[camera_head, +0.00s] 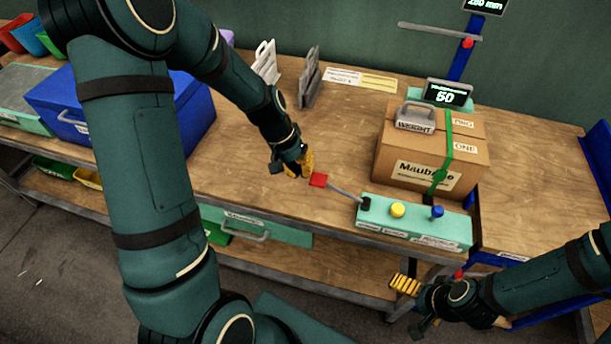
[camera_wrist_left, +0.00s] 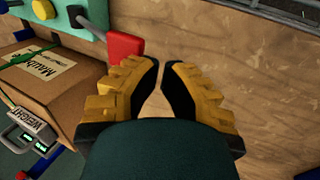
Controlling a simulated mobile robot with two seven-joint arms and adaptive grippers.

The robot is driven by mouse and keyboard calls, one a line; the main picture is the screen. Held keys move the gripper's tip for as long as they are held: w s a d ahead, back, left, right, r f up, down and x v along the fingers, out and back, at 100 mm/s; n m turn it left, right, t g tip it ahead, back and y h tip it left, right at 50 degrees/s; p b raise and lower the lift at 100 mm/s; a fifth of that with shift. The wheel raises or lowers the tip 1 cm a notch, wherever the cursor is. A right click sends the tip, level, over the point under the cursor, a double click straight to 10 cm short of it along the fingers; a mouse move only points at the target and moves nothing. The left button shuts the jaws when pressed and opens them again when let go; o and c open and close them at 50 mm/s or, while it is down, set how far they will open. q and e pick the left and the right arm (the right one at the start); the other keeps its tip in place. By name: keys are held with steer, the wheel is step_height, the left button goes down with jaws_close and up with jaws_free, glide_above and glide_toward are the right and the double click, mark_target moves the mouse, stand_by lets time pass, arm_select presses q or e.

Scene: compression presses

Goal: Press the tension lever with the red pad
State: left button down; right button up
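The red pad (camera_head: 318,180) is a square at the end of a grey lever arm (camera_head: 343,191), which runs to a teal control box (camera_head: 412,222) on the bench. My left gripper (camera_head: 300,166) is just up and left of the pad in the head view, low over the bench. In the left wrist view, the red pad (camera_wrist_left: 124,46) lies just beyond and left of the left fingertips (camera_wrist_left: 163,66). These tips are close together with a narrow gap and nothing between them. Contact with the pad cannot be told. My right gripper (camera_head: 408,288) hangs before the bench's front edge; its finger opening is unclear.
A cardboard box (camera_head: 432,160) with a green strap and a weight (camera_head: 416,117) stands behind the control box. The box carries a yellow button (camera_head: 397,210) and a blue knob (camera_head: 437,212). A blue toolbox (camera_head: 62,110) stands at the left. Bare wood surrounds the left gripper.

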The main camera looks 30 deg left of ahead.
arm_select(q)
steer(key=p+v, duration=0.1)
steer(key=v, duration=0.6)
arm_select(e)
steer(key=shift+w+d+r, duration=0.25)
steer(key=shift+w+r, duration=0.15)
steer(key=shift+r, duration=0.1)
arm_select(q)
steer(key=shift+a, duration=0.15)
steer(key=shift+w+r, duration=0.1)
arm_select(e)
steer(key=shift+r, duration=0.1)
stand_by(1.3)
